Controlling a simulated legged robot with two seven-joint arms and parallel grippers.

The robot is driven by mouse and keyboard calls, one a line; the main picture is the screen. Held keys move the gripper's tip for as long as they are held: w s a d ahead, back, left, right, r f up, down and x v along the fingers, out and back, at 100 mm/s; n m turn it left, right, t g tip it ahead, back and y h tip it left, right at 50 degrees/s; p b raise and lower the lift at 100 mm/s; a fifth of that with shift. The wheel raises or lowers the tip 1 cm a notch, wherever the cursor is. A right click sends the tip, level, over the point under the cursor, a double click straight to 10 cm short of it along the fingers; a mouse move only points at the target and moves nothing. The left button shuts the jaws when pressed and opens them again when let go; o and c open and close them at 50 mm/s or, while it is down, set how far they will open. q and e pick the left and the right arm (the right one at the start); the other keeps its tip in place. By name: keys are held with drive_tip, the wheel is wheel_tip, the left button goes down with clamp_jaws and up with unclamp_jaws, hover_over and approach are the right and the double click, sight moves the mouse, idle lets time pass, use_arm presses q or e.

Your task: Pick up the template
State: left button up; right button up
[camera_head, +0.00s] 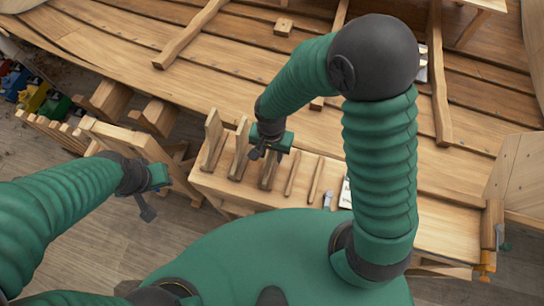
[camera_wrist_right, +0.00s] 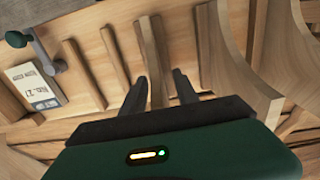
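Several upright wooden pieces stand in a row on a wooden bench (camera_head: 335,200); I cannot tell by sight which is the template. My right gripper (camera_head: 262,152) is over this row in the head view. In the right wrist view the right gripper (camera_wrist_right: 158,75) has its two dark fingers apart, one on each side of a narrow wooden piece (camera_wrist_right: 152,48). Contact is not clear. Taller curved pieces (camera_wrist_right: 228,65) stand just to the right there. My left gripper (camera_head: 150,198) hangs over the floor left of the bench; its finger gap is not clear.
A printed card (camera_wrist_right: 34,86) and a dark-green knobbed tool (camera_wrist_right: 38,48) lie on the bench. The planked hull (camera_head: 200,80) rises behind. Wooden blocks (camera_head: 108,98) and coloured items (camera_head: 40,98) are at the left. An orange clamp (camera_head: 487,262) is at the bench's right end.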

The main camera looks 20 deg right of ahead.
drive_tip(key=shift+a, duration=0.25)
drive_tip(key=c, duration=0.3)
drive_tip(key=shift+d, duration=0.2)
clamp_jaws()
drive_tip(key=shift+d, duration=0.35)
drive_tip(key=shift+a, duration=0.2)
